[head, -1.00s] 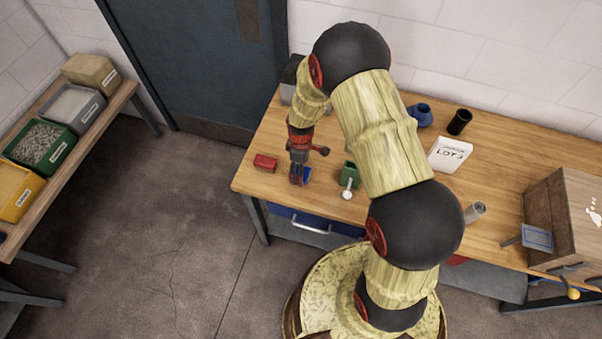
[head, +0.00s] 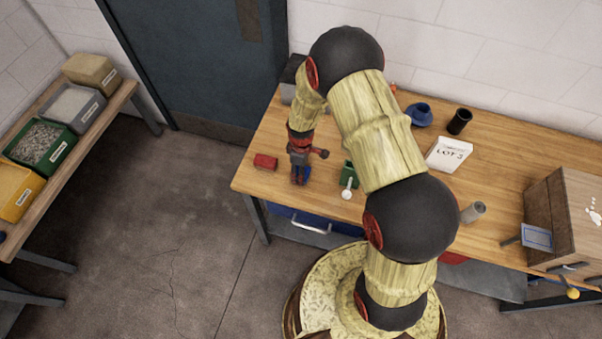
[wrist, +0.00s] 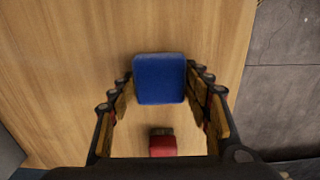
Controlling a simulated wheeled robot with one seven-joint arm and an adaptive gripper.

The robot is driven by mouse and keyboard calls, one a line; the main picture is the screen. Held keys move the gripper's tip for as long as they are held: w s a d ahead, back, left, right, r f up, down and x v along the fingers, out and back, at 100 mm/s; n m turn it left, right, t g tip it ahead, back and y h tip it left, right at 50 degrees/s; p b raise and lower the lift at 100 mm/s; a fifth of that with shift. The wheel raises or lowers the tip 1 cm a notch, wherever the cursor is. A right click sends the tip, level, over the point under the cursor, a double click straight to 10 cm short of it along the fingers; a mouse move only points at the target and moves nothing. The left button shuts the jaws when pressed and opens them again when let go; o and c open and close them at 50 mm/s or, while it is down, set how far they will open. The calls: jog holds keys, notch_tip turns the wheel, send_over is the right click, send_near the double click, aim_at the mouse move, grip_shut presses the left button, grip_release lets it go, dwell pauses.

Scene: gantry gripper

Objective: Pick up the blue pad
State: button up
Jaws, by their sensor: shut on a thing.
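The blue pad (wrist: 160,78) is a rounded blue block seen from above in the wrist view, between the tips of my two fingers. My gripper (wrist: 160,84) is shut on it, one finger on its left side and one on its right. In the head view my gripper (head: 300,178) points down at the left end of the wooden table (head: 262,205). The pad is mostly hidden there by the fingers. I cannot tell whether it touches the tabletop or is slightly raised.
A red block (head: 265,162) lies just left of my gripper. A green block (head: 349,172) with a white-tipped handle is to the right. Farther right are a white LOT 3 card (head: 449,155), a grey cylinder (head: 473,212) and a wooden box (head: 565,215). The table's front edge is close.

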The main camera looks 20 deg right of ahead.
jog(key=shift+c, duration=1)
notch_tip(320, 180, up, 10)
jog(key=o, duration=0.5)
jog(key=c, duration=0.4)
jog(key=shift+c, duration=0.4)
